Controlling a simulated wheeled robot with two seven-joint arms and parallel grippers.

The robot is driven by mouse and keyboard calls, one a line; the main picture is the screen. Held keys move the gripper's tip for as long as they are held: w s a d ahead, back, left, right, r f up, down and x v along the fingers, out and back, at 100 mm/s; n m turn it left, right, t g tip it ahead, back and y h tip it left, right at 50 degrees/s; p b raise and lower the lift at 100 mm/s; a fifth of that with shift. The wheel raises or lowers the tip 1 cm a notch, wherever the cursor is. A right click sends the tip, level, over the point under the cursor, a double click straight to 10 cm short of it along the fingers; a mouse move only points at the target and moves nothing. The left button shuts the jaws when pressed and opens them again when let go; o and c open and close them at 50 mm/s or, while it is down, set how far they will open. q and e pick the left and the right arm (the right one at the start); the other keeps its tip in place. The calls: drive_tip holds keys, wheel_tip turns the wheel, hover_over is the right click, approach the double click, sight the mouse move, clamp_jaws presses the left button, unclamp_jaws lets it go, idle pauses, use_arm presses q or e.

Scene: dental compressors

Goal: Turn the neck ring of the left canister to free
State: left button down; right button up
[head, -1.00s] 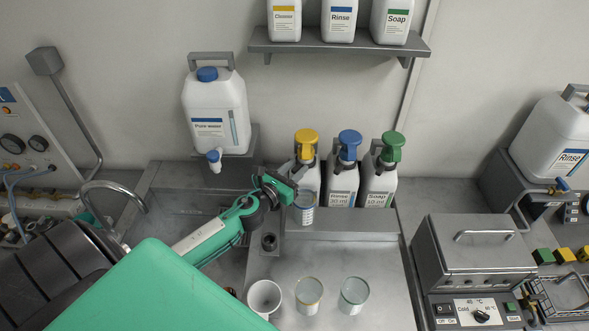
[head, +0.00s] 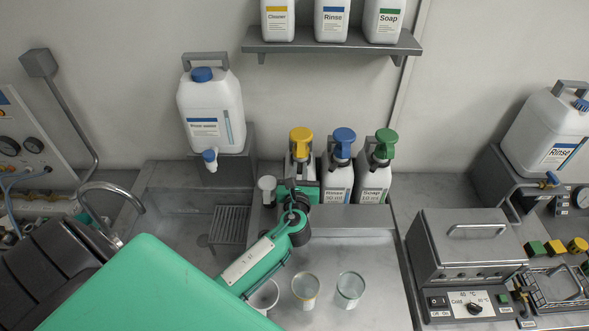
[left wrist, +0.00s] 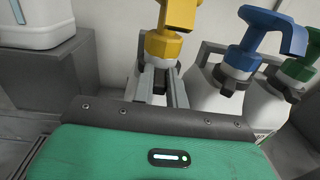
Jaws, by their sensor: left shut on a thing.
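The left canister (head: 301,172) is white with a yellow pump head (head: 301,138). It stands first in a row of three, and my arm covers much of its front. My left gripper (head: 297,187) is at its neck. In the left wrist view my gripper's grey fingers (left wrist: 159,84) lie on both sides of the neck, just under the yellow collar (left wrist: 162,46). They are shut on the neck ring, which they mostly hide. The pump head is upright, its spout pointing towards me. My right gripper is not in view.
Close to the right stand the Rinse canister (head: 338,182) with a blue pump and the Soap canister (head: 375,182) with a green pump. Several cups, including a glass one (head: 350,288), stand on the counter in front. A pure-water tank (head: 210,115) is behind left.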

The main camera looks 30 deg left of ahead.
sight(305, 160)
use_arm(q)
drive_tip(key=shift+w+d+r+n+g+y+b, duration=0.1)
drive_tip(key=shift+w+d+n+g+y+b, duration=0.4)
drive_tip(key=shift+n+g+y, duration=0.85)
drive_tip(key=shift+w+d+n+g+y+b, duration=0.3)
drive_tip(key=shift+w+n+g+y+b, duration=0.25)
drive_tip(key=shift+n+g+y, duration=0.8)
drive_tip(key=shift+w+d+r+n+g+y+b, duration=0.1)
drive_tip(key=shift+w+d+n+g+y+b, duration=0.45)
drive_tip(key=shift+n+g+y, duration=0.7)
drive_tip(key=shift+s+a+g, duration=0.15)
drive_tip(key=shift+a+g, duration=0.05)
drive_tip(key=shift+g, duration=0.25)
drive_tip(key=c, duration=1.4)
unclamp_jaws()
drive_tip(key=shift+s, duration=0.1)
drive_tip(key=shift+w+a+f, duration=0.1)
drive_tip(key=shift+w+f, duration=0.1)
drive_tip(key=shift+s, duration=0.1)
